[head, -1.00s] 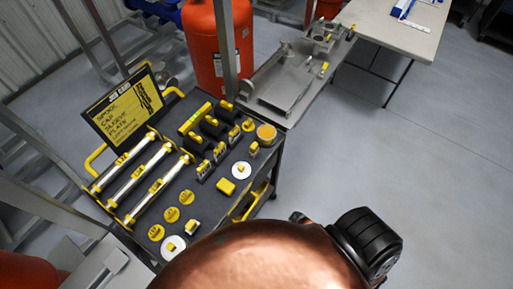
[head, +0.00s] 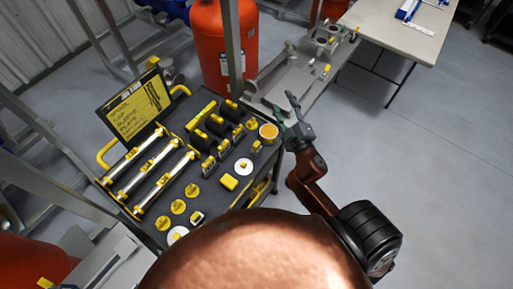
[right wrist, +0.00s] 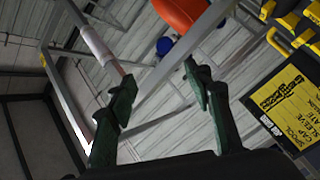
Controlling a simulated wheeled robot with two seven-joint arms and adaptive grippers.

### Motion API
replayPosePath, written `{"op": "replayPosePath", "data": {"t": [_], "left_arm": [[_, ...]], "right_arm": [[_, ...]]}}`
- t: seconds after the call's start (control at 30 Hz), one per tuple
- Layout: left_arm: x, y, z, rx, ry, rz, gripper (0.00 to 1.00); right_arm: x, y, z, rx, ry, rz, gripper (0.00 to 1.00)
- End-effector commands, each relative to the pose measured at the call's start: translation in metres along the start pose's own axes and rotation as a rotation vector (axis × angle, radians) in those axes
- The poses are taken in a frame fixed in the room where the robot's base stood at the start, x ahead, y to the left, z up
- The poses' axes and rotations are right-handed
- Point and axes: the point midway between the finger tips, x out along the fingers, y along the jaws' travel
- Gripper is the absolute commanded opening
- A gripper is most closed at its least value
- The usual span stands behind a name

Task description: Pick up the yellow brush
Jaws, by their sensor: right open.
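Several yellow items lie on the dark top of the tool cart (head: 207,179) in the head view. I cannot tell for sure which one is the brush. My right gripper (head: 282,106) is open and empty, raised near the cart's back right corner, apart from both. In the right wrist view its two green fingers (right wrist: 158,78) stand wide apart with nothing between them. My left gripper is not in view.
A black and yellow sign (head: 135,108) stands at the cart's back left; it also shows in the right wrist view (right wrist: 287,108). Yellow-ended rollers (head: 148,168), discs and black cylinders crowd the cart. A red tank (head: 222,50) and grey posts stand behind.

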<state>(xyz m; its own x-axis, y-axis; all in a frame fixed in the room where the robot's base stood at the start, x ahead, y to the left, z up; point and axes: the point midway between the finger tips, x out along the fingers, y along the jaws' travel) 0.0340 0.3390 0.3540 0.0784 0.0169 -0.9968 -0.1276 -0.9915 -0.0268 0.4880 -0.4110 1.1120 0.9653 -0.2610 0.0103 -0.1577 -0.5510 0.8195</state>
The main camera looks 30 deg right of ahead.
Motion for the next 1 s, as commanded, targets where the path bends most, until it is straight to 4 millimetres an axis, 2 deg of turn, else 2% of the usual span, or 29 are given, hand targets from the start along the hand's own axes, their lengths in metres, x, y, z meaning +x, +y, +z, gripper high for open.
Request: {"op": "replayPosePath", "data": {"t": [0.03,0.13,0.27,0.3,0.37,0.4,0.47,0.5,0.57,0.6,0.67,0.73,0.8,0.9,1.0], "left_arm": [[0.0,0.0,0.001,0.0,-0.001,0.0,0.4],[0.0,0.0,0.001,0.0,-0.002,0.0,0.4],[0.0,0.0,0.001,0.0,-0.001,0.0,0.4],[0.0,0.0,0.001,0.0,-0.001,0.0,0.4],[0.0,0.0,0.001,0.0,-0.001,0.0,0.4],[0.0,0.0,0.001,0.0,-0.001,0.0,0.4],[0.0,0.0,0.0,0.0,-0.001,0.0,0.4],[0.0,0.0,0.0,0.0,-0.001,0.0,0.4],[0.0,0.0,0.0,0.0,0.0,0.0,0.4],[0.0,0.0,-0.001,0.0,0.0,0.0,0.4],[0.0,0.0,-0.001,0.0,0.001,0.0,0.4],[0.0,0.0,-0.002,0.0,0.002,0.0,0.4],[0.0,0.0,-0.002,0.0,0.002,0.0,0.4],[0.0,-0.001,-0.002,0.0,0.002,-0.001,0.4],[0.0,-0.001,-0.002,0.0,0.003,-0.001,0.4]], "right_arm": [[0.005,0.008,-0.022,-0.057,0.076,0.029,0.46],[0.007,0.019,-0.073,-0.188,0.246,0.083,0.46],[-0.003,0.013,-0.147,-0.421,0.513,0.136,0.46],[-0.009,0.004,-0.171,-0.512,0.608,0.146,0.46],[-0.021,-0.019,-0.202,-0.667,0.76,0.145,0.46],[-0.03,-0.038,-0.217,-0.777,0.859,0.135,0.46],[-0.043,-0.073,-0.229,-0.949,0.998,0.101,0.46],[-0.049,-0.097,-0.229,-1.066,1.083,0.066,0.46],[-0.056,-0.133,-0.218,-1.243,1.196,-0.006,0.46],[-0.057,-0.156,-0.204,-1.363,1.261,-0.067,0.46],[-0.055,-0.183,-0.174,-1.536,1.338,-0.178,0.46],[-0.048,-0.204,-0.13,-1.72,1.393,-0.329,0.46],[-0.038,-0.212,-0.085,-1.873,1.414,-0.488,0.46],[-0.025,-0.208,-0.03,-2.03,1.404,-0.696,0.46],[-0.018,-0.197,0.007,-2.12,1.375,-0.852,0.46]]}}
